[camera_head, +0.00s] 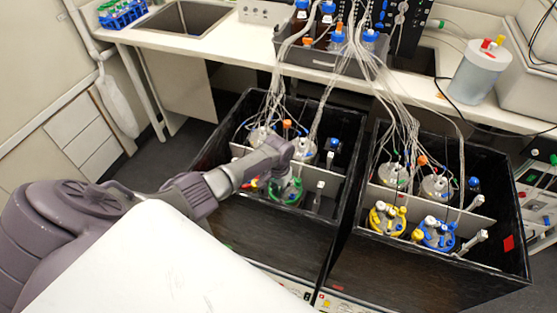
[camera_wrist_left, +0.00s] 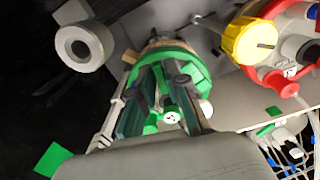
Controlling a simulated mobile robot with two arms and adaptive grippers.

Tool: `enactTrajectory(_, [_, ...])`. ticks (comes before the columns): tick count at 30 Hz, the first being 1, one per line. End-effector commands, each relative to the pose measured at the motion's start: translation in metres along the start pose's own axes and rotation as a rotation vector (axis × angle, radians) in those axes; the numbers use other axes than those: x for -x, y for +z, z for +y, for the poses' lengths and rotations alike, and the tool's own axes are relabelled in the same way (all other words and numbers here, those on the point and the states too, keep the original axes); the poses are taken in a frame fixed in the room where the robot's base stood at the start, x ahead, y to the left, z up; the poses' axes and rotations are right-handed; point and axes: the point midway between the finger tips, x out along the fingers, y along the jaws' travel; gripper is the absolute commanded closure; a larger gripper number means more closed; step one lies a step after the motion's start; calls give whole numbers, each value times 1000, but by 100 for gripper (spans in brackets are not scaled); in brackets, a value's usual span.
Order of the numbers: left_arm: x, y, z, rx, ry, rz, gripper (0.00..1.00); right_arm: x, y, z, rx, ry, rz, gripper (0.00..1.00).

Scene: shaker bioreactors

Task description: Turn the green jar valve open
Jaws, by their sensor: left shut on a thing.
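The green jar (camera_head: 287,192) stands in the front part of the left black box, with its green lid (camera_wrist_left: 180,57) also in the left wrist view. My left gripper (camera_head: 290,168) reaches in from the left and is above this jar. In the left wrist view its two fingers (camera_wrist_left: 168,98) are close together at the lid, shut on a green valve (camera_wrist_left: 170,116) between them. The fingers and arm hide part of the lid and valve. My right gripper is not in view.
Beside the green jar, a red-lidded jar (camera_wrist_left: 285,76) with a yellow knob (camera_wrist_left: 250,39) stands close. The right black box (camera_head: 420,265) holds jars with a yellow lid (camera_head: 386,220) and a blue lid (camera_head: 436,234). Bundled tubes (camera_head: 395,105) hang into both boxes.

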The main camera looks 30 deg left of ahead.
Motion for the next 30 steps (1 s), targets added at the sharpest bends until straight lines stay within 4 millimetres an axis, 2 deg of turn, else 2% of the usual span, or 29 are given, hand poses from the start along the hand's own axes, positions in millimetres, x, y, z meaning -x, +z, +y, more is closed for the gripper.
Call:
enactTrajectory(5, [1, -1, -1, 0, -1, 3, 100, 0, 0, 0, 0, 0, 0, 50])
enactTrajectory(6, [1, -1, -1, 0, -1, 3, 79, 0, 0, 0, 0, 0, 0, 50])
enactTrajectory(7, [1, -1, -1, 0, -1, 3, 76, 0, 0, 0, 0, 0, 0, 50])
enactTrajectory(15, [1, 0, 0, -1, -1, 1, 76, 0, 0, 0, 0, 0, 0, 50])
enactTrajectory(19, [7, -1, -1, -1, 0, 3, 76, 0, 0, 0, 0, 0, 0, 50])
enactTrajectory(23, [26, -1, -1, -3, -1, 6, 76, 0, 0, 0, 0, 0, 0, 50])
enactTrajectory(30, [80, -1, -1, -2, -2, 6, 76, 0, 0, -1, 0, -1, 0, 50])
